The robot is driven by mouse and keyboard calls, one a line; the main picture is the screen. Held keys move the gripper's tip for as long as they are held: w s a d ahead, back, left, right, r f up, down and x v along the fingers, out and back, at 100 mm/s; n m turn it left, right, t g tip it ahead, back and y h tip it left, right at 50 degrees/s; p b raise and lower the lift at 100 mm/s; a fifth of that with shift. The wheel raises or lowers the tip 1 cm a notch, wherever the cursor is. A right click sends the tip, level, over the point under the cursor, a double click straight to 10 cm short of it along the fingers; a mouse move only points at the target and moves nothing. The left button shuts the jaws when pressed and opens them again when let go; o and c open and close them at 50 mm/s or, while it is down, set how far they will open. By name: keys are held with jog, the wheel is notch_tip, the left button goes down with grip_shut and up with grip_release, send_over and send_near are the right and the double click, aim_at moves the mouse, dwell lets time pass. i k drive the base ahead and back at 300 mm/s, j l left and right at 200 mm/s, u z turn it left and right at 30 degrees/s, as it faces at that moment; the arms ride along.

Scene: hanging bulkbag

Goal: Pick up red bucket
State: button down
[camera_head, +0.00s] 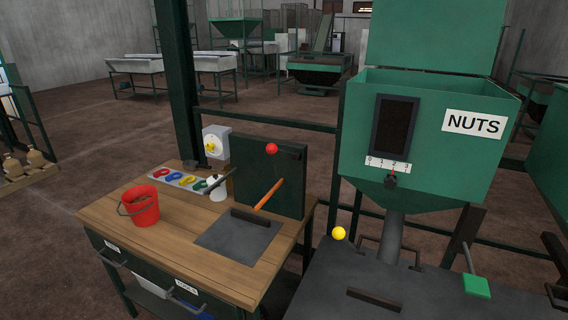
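A red bucket (142,209) stands upright on the left part of the wooden workbench (180,240). Its dark wire handle hangs over its left front side. The bucket is apart from the other things on the bench. My gripper is not in view.
A grey plate (238,236) and a dark green upright panel (268,178) are to the right. A green NUTS hopper (428,140) stands further right. Bare bench surrounds the bucket.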

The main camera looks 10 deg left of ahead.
aim_at(140, 209)
jog(key=i+j+u, duration=0.15)
jog(key=u, duration=0.25)
jog(key=i+j+u, duration=0.15)
jog(key=u, duration=0.25)
jog(key=i+j+u, duration=0.15)
jog(key=u, duration=0.2)
